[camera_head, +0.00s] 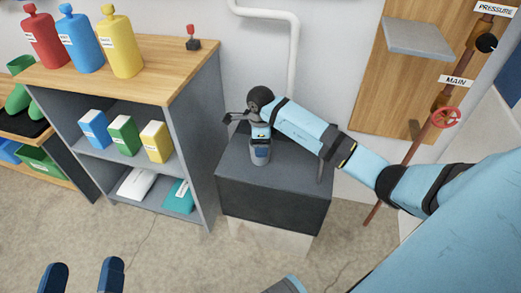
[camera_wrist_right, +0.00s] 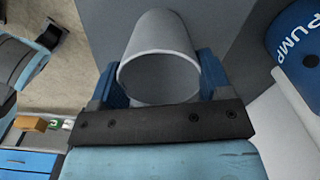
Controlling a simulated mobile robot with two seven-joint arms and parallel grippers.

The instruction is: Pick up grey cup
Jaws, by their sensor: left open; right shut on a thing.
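The grey cup (camera_head: 260,154) is at the dark-topped block (camera_head: 285,185) in the head view; I cannot tell whether its base touches the top. In the right wrist view the cup (camera_wrist_right: 158,45) sits between the blue fingers, its round rim toward the camera. My right gripper (camera_wrist_right: 160,78) is shut on the cup, one finger on each side. In the head view my right arm reaches in from the right and its wrist partly hides the gripper. My left gripper (camera_head: 82,276) is open and empty at the bottom left, over the floor, far from the cup.
A shelf unit (camera_head: 190,105) stands just left of the block, with coloured bottles (camera_head: 85,42) on top and boxes (camera_head: 124,136) inside. A white pipe (camera_head: 293,60) runs down the wall behind. A red valve wheel (camera_head: 446,118) is at right. The front floor is clear.

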